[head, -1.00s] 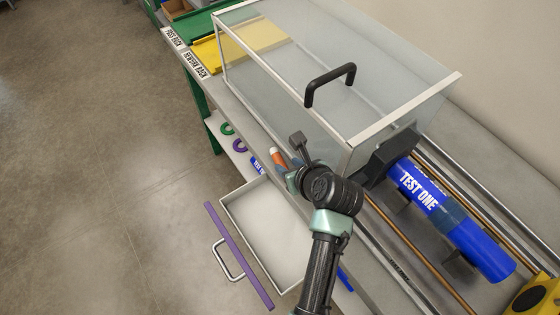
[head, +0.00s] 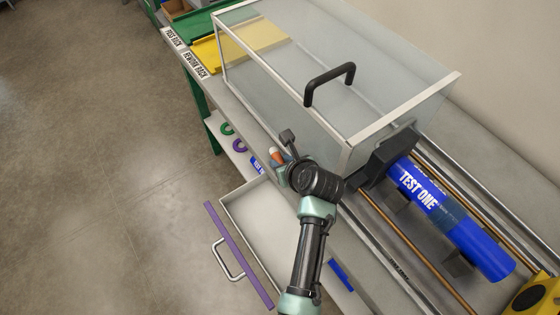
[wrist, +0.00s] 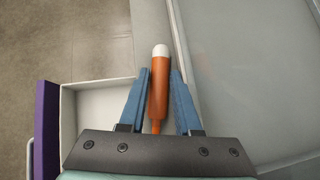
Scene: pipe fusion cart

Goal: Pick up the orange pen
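The orange pen (wrist: 159,85) has a white end and lies on the narrow ledge beside the glass box. In the wrist view it lies lengthwise between the two blue fingers of my gripper (wrist: 160,78), its white end reaching past the fingertips. A thin gap seems to show on each side of the pen, so the fingers look open around it. In the head view only a small orange part of the pen (head: 276,154) shows, close by my gripper (head: 281,172). My wrist hides the rest.
A glass-walled box (head: 310,90) with a black handle stands right beside the pen. An open drawer (head: 262,225) with a purple front lies below. A blue "TEST ONE" pipe (head: 425,198) lies at right. The floor at left is clear.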

